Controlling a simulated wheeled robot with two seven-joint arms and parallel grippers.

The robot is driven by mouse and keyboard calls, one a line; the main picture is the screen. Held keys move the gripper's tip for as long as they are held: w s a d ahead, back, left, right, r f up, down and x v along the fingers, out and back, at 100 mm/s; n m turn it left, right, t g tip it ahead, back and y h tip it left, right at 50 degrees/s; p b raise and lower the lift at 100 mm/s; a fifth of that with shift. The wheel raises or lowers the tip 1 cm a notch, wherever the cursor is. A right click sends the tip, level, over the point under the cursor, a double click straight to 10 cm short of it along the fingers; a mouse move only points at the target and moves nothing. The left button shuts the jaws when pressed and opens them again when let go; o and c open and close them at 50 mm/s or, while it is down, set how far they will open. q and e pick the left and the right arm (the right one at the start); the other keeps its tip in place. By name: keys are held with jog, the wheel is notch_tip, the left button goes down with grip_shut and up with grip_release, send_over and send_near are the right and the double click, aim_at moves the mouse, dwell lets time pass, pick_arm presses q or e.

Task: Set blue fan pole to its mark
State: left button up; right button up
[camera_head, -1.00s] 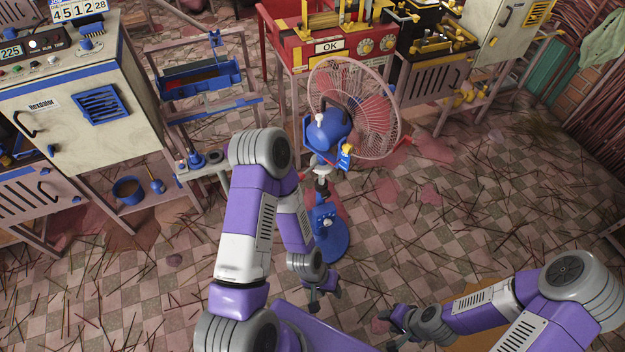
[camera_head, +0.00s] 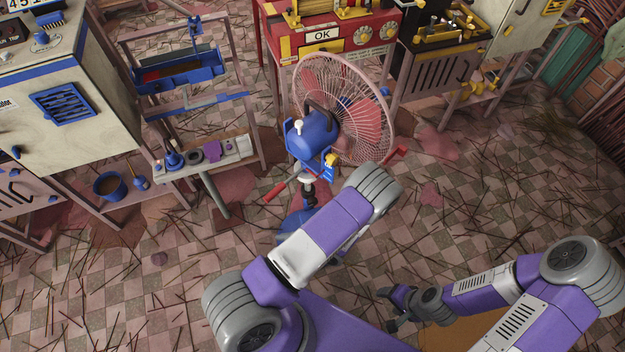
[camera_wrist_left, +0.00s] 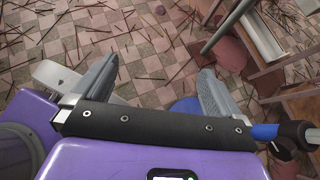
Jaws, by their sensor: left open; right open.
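The fan has a pink wire cage (camera_head: 343,108) and a blue motor housing (camera_head: 310,135). It stands upright near the picture's middle in the head view. Its dark pole (camera_head: 309,190) shows below the housing, above a blue base (camera_head: 293,228). My left arm hides the lower pole and part of the base. My left gripper is hidden in the head view; in the left wrist view it (camera_wrist_left: 155,88) is open with nothing between its fingers. A blue round patch shows beside its right finger. My right gripper (camera_head: 389,310) is open and empty, low over the floor. I cannot make out a mark.
A beige cabinet (camera_head: 70,140) is farther left. A red machine (camera_head: 322,42) stands close behind the fan. Thin sticks litter the tiled floor, which is open at right.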

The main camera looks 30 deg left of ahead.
pick_arm(q)
jog(key=w+a+r+m+t+y, duration=0.1)
jog(key=w+r+m+t+y, duration=0.3)
jog(key=w+m+t, duration=0.6)
jog(key=m+t+b, duration=0.1)
jog(key=m+t, duration=0.1)
jog(key=t, duration=0.3)
send_near(312, 180)
jog(key=s+x, duration=0.1)
jog(key=x, duration=0.2)
jog(key=shift+h, duration=0.3)
jog(key=b+x, duration=0.1)
jog(key=x, duration=0.7)
jog(key=shift+w+b, duration=0.4)
jog(key=shift+c, duration=0.3)
